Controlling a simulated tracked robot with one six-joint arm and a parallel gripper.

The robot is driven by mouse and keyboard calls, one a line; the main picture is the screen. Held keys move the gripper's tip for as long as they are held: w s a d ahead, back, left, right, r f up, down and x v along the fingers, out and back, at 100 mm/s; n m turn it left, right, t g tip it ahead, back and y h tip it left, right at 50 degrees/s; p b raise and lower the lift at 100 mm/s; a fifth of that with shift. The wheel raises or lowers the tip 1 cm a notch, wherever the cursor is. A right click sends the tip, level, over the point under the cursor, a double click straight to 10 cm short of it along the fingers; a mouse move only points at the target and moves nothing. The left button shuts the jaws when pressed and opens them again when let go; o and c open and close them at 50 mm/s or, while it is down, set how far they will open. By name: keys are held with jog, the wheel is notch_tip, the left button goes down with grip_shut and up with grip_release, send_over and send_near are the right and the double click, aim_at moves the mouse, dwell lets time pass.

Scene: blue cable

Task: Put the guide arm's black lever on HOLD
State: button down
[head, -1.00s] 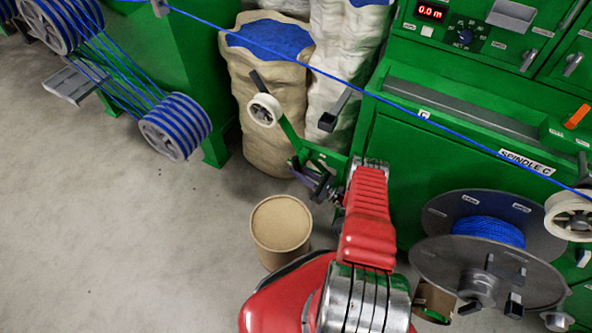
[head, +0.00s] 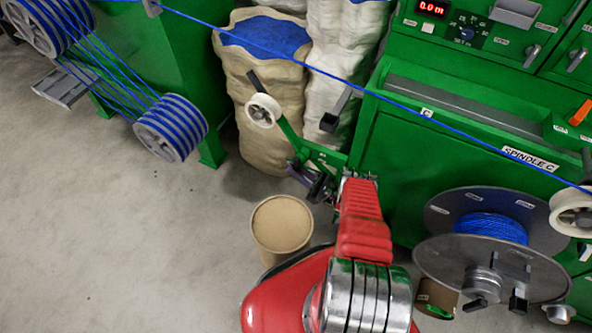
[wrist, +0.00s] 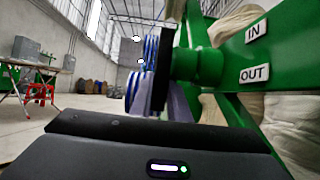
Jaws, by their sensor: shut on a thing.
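The green guide arm (head: 289,134) carries a white pulley (head: 263,110) at its upper end and stands in front of the sacks. My gripper (head: 312,181) is at its lower end, beside the green bracket. In the wrist view, a black lever (wrist: 163,62) stands nearly upright on a round green boss (wrist: 200,65). The purple finger pads of my gripper (wrist: 163,103) are shut on its lower part. An IN label (wrist: 256,33) and an OUT label (wrist: 255,74) are on the green part to the right. I see no HOLD label.
A blue cable (head: 335,78) runs across above the arm. A brown drum (head: 282,226) stands on the floor left of my arm. The blue spool (head: 490,229) is at the right, and a striped cable roller (head: 171,128) hangs at the left. The floor at the left is clear.

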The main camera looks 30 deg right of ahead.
jog(key=shift+d+f+h, duration=0.1)
jog(key=shift+d+h, duration=0.1)
jog(key=shift+h, duration=0.1)
jog(key=c, duration=2)
grip_release()
jog(key=o, duration=0.3)
jog(key=shift+a, duration=0.1)
jog(key=shift+s, duration=0.1)
